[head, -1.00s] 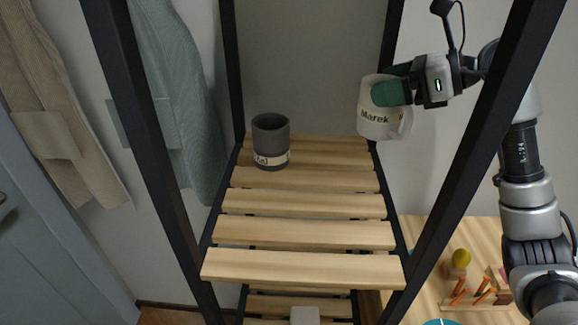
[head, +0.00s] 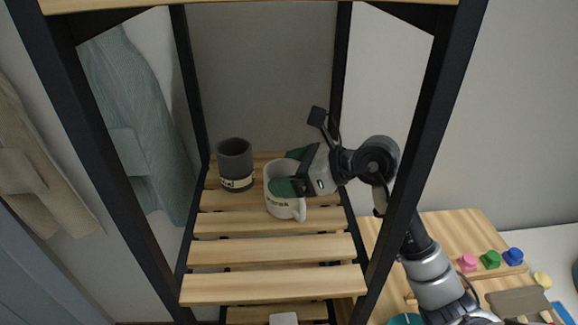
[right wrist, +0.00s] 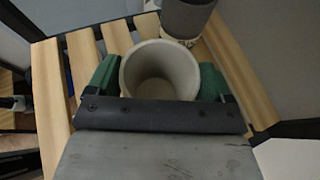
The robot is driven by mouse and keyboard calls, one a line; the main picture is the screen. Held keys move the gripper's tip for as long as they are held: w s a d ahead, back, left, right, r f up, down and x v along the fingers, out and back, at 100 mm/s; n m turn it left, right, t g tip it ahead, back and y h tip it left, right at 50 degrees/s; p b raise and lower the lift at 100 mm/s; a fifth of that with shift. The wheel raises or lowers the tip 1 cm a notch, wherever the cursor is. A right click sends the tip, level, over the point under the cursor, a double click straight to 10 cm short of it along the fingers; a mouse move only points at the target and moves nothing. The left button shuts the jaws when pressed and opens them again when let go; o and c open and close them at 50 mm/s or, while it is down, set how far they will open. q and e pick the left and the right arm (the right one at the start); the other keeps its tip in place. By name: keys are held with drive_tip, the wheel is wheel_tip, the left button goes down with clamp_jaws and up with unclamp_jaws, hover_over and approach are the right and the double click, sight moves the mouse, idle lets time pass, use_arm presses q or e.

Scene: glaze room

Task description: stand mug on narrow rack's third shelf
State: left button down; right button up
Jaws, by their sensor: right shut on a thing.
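A cream mug (head: 284,207) with a name printed on it is at a slatted wooden shelf (head: 276,250) of the narrow black-framed rack. It looks upright, its handle toward the front right. My right gripper (head: 292,169) is shut on the mug, with green fingers on opposite sides of it. In the right wrist view the mug (right wrist: 160,72) sits between the two green fingers, open top facing the camera and empty. I cannot tell whether its base touches the slats. My left gripper is not in view.
A dark grey mug (head: 235,162) with a label stands on the same shelf, just left of the cream mug. Black rack posts (head: 430,110) flank the shelf. The front slats are bare. A table (head: 455,235) with colored pegs is at right.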

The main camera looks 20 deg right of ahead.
drive_tip(key=o, duration=0.9)
drive_tip(key=shift+f, duration=0.2)
drive_tip(key=o, duration=0.3)
drive_tip(key=shift+r, duration=0.1)
drive_tip(key=shift+o, duration=0.2)
drive_tip(key=shift+r, duration=0.15)
drive_tip(key=b+v, duration=0.4)
drive_tip(key=v, duration=0.8)
drive_tip(key=shift+w, duration=0.1)
